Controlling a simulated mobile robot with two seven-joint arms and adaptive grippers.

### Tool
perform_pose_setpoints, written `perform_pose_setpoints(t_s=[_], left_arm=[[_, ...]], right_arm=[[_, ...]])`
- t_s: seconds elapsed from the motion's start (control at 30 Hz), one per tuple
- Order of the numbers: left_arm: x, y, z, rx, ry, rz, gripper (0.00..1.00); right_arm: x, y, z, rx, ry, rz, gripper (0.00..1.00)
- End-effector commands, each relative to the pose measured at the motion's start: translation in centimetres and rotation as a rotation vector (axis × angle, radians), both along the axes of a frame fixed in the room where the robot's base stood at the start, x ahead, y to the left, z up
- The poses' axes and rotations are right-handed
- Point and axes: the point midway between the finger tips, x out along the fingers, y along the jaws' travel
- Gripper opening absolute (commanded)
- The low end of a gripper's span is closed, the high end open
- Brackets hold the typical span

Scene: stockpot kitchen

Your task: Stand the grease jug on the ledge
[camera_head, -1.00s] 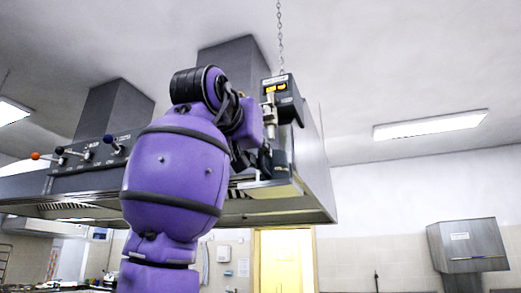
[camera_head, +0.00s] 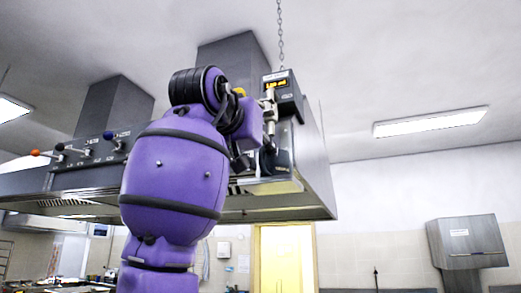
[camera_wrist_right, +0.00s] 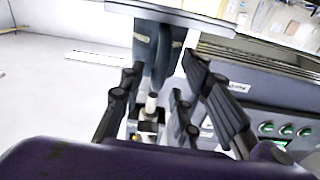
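The dark blue-grey grease jug (camera_head: 284,158) is at the hood's right end, under the hanging scale (camera_head: 282,88), partly hidden by my right gripper. In the right wrist view the jug (camera_wrist_right: 148,47) and its handle lie between the fingers. My right gripper (camera_wrist_right: 160,72) is open around the handle, with gaps on both sides; it also shows edge-on in the head view (camera_head: 266,140). A pale ledge (camera_head: 274,187) shows just below the jug; a light plate edge crosses the top of the wrist view. I cannot tell whether the jug touches it. My left gripper is out of view.
The steel hood (camera_head: 318,180) is close around the gripper, with levers (camera_head: 60,150) on its left face. A chain (camera_head: 280,35) runs from the ceiling to the scale. The space to the right is free up to a wall cabinet (camera_head: 468,242).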

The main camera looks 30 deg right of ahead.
Motion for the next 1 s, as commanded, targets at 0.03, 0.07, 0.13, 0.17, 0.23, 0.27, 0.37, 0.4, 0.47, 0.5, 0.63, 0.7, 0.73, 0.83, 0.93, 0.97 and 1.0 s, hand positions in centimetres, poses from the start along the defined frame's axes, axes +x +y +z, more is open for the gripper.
perform_pose_setpoints(t_s=[0.03, 0.07, 0.13, 0.17, 0.23, 0.27, 0.37, 0.4, 0.47, 0.5, 0.63, 0.7, 0.73, 0.83, 0.93, 0.97, 1.0], left_arm=[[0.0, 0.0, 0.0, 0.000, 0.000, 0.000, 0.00], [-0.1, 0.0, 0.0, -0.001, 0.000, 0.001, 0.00], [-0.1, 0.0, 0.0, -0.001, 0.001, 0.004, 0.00], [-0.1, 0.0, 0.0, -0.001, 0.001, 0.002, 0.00], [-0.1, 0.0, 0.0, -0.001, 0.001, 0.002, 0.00], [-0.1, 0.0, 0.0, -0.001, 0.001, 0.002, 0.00], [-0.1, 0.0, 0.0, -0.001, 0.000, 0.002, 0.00], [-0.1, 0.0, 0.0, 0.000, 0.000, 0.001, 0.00], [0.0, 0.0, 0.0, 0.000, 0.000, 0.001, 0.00], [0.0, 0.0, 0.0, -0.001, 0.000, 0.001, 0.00], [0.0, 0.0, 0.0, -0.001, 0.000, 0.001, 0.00], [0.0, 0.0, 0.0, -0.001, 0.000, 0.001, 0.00], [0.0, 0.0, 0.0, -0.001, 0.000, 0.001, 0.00], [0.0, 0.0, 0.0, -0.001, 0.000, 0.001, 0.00], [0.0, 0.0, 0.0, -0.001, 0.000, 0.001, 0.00], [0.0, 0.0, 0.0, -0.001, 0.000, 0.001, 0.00], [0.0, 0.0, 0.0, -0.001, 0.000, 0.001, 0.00]], right_arm=[[0.0, 0.0, 0.0, 0.000, 0.000, 0.000, 0.31], [0.0, 0.0, 0.0, 0.001, 0.001, 0.000, 0.31], [-0.1, 0.1, 0.0, 0.001, 0.001, 0.000, 0.31], [-0.2, 0.2, 0.0, 0.000, 0.000, 0.000, 0.31], [-0.6, 0.8, 0.0, -0.001, -0.001, 0.001, 0.31], [-0.8, 1.1, 0.1, -0.002, -0.001, 0.001, 0.31], [-2.0, 2.5, 0.1, -0.001, -0.002, 0.003, 0.31], [-2.6, 3.2, 0.1, -0.003, -0.003, 0.002, 0.31], [-3.4, 4.2, 0.1, -0.001, -0.002, 0.002, 0.31], [-4.0, 4.9, 0.0, -0.001, -0.003, 0.003, 0.31], [-5.7, 6.9, 0.0, -0.002, -0.001, 0.003, 0.31], [-6.4, 7.7, 0.0, -0.002, -0.001, 0.001, 0.31], [-6.6, 8.0, 0.0, -0.001, -0.001, 0.001, 0.31], [-7.3, 8.7, -0.1, 0.000, 0.000, 0.001, 0.31], [-7.6, 9.1, -0.1, -0.001, -0.001, 0.000, 0.31], [-7.7, 9.2, -0.1, -0.001, -0.001, 0.000, 0.31], [-7.7, 9.2, -0.1, 0.000, 0.000, 0.000, 0.31]])
